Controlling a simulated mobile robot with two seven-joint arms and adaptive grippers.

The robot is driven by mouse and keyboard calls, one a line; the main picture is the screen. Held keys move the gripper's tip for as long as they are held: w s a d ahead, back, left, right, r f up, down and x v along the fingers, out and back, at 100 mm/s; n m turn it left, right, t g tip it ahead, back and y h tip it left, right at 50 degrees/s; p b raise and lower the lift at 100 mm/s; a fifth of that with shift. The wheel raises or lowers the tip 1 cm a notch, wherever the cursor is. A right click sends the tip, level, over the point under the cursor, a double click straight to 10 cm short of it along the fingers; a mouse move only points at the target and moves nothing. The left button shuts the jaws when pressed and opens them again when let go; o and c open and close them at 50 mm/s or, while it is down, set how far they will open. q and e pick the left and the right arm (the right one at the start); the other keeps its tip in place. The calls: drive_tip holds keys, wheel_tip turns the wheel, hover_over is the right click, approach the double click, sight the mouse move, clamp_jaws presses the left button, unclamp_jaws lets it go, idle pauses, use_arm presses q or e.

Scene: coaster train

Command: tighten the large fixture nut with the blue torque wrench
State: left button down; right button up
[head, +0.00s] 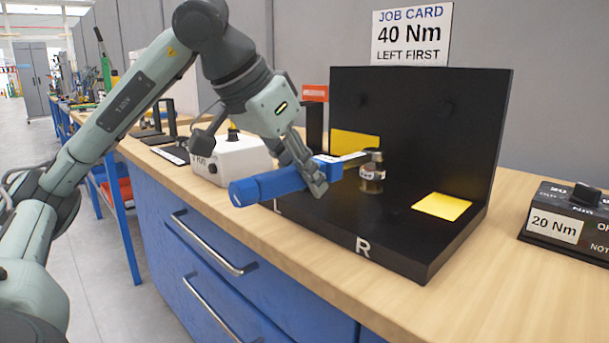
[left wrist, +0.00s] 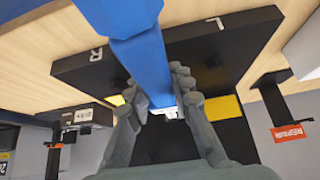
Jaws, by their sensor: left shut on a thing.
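My left gripper (head: 316,178) is shut on the blue torque wrench (head: 268,186), which it holds roughly level above the bench's front edge. In the left wrist view the blue handle (left wrist: 145,62) passes between the fingers. The wrench's metal head reaches right, over a short brass-coloured fixture nut (head: 371,180) with a small label. I cannot tell whether the head is seated on it or just above. The nut is on the black fixture (head: 420,262), marked R at its front, with an upright back plate. The L mark is mostly hidden in the head view. My right gripper is not in view.
A job card (head: 411,36) reads 40 Nm, left first. A black 20 Nm box (head: 555,228) stands at the right, and a white box (head: 232,160) behind my gripper. Yellow patches (head: 441,206) mark the fixture. Bare wood shows at the front right.

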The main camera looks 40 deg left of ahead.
use_arm(q)
drive_tip(key=shift+f+b, duration=0.75)
drive_tip(key=shift+b, duration=0.1)
idle(1.1)
drive_tip(key=shift+a+f, duration=0.1)
drive_tip(key=shift+w+a+f+m+h+b, duration=0.15)
drive_tip(key=shift+a+m+h+b, duration=0.25)
drive_tip(key=shift+a+m+b, duration=0.65)
idle(0.5)
drive_tip(key=shift+w+a+g+h+b, duration=0.15)
drive_tip(key=shift+a+g+h+b, duration=0.2)
drive_tip(key=shift+b, duration=0.25)
idle(0.4)
drive_tip(key=shift+w+a+r+m+b, duration=0.2)
drive_tip(key=shift+w+a+m+b, duration=0.1)
drive_tip(key=shift+a+m, duration=0.4)
idle(0.8)
drive_tip(key=shift+w+a+m+h+b, duration=0.25)
drive_tip(key=shift+a+m+h+b, duration=0.15)
drive_tip(key=shift+a+b, duration=0.2)
drive_tip(key=shift+r, duration=0.15)
idle(0.4)
